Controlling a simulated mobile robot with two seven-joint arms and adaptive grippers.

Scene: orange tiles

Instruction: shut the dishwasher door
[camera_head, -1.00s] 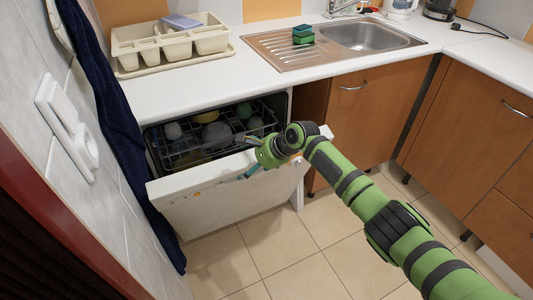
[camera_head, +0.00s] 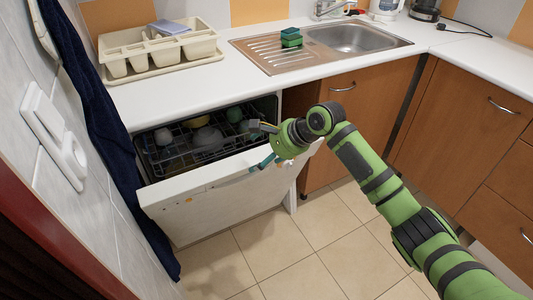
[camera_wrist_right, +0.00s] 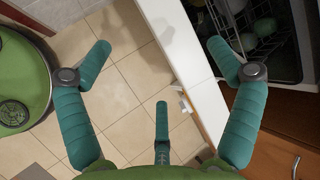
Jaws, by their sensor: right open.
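The white dishwasher door (camera_head: 225,200) stands partly open and tilted in the head view, with its top edge out from the counter. Behind it is the open dishwasher (camera_head: 165,165). My right gripper (camera_head: 258,145) is open at the right part of the door's top edge. One finger is on the rack side and another on the outer face side. In the right wrist view the open right gripper (camera_wrist_right: 160,76) has the door's white edge (camera_wrist_right: 185,45) running between its fingers. I cannot tell whether the fingers touch the door. My left gripper is not in view.
A rack with dishes (camera_head: 205,138) is inside the dishwasher. A dark blue towel (camera_head: 95,115) hangs by the left wall, close to the door's left end. The countertop (camera_head: 200,85) is above. The tiled floor (camera_head: 275,250) in front is clear.

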